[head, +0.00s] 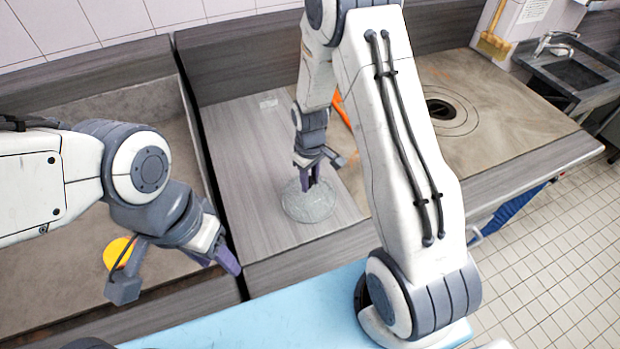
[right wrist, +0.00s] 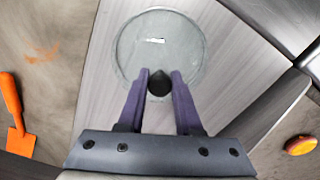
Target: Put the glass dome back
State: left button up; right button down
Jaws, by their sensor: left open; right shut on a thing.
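The glass dome (head: 308,204) is a clear, greyish round cover on the grey wood-grain counter near its front edge. It also shows in the right wrist view (right wrist: 135,50) as a pale disc with a dark knob (right wrist: 160,84). My right gripper (right wrist: 159,88) is shut on the knob, above the dome; in the head view its fingers (head: 309,178) point down at the dome's top. The dome looks upright; I cannot tell whether it touches the counter. My left gripper (head: 222,262) is open and empty, over the counter's front left edge.
An orange spatula (right wrist: 16,118) lies on the brown counter, partly hidden by my right arm in the head view. A yellow-orange round thing (head: 118,253) lies in the left section behind my left gripper. A round burner (head: 440,110) is at the right. The wood-grain surface around the dome is clear.

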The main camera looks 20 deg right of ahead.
jog(key=shift+f, duration=0.15)
jog(key=c, duration=0.6)
grip_release()
